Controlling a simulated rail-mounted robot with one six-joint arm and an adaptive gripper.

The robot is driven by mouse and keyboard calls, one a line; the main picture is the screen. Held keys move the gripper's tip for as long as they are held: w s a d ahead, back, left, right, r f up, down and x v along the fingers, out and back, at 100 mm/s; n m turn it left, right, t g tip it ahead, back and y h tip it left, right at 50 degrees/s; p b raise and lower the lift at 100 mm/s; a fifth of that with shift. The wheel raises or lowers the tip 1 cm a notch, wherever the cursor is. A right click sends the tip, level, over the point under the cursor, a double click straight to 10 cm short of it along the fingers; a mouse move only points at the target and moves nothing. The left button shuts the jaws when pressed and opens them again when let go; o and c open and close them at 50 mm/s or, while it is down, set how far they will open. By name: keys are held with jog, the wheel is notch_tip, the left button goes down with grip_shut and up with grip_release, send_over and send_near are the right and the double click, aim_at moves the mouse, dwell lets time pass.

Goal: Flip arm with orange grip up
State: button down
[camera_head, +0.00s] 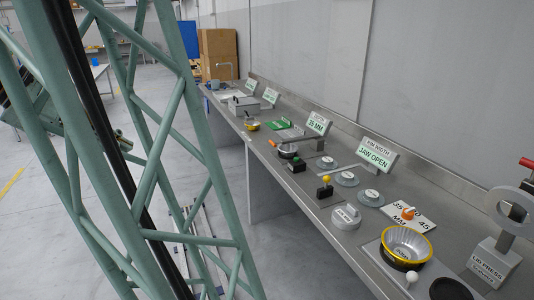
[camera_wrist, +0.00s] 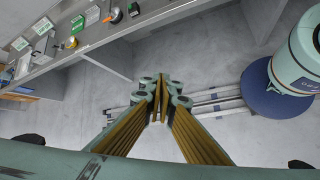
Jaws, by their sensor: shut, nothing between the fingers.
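In the head view, a short arm with an orange grip (camera_head: 273,142) sticks out at the left side of a dark round fixture (camera_head: 288,151) on the grey bench. The grip looks low, near bench height; its exact angle is too small to tell. In the wrist view, the orange grip (camera_wrist: 107,18) shows small near the top edge. My gripper (camera_wrist: 162,98) is shut and empty in the wrist view, over the floor in front of the bench and well apart from the grip.
A black box with a green button (camera_head: 296,166), a yellow knob (camera_head: 326,180) and a gold-rimmed cup (camera_head: 407,245) stand farther along the bench (camera_head: 345,238). A sign (camera_head: 319,123) stands behind the fixture. A teal-and-blue round object (camera_wrist: 290,70) is at the right of the wrist view.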

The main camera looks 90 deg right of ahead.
jog(key=s+d+f+g+h+b, duration=0.1)
jog(key=s+d+f+g, duration=0.2)
jog(key=d, duration=1.1)
jog(key=s+d+f+n+g+h, duration=0.1)
jog(key=d+f+g, duration=0.3)
jog(key=d, duration=0.9)
jog(key=s+d+f+g+b, duration=0.1)
jog(key=s+d+f+g, duration=0.35)
jog(key=d, duration=0.95)
jog(key=s+d+f+n+g+h, duration=0.1)
jog(key=s+d+f, duration=0.4)
jog(key=f, duration=0.4)
jog(key=s+d+f+n+g+h+b, duration=0.1)
jog(key=s+d+f+g, duration=0.1)
jog(key=s+d+f, duration=0.4)
jog(key=s+d+f+n+g+h, duration=0.1)
jog(key=s+d+f, duration=0.5)
jog(key=f, duration=0.5)
jog(key=shift+f+g+b, duration=0.3)
jog(key=shift+g+b, duration=0.05)
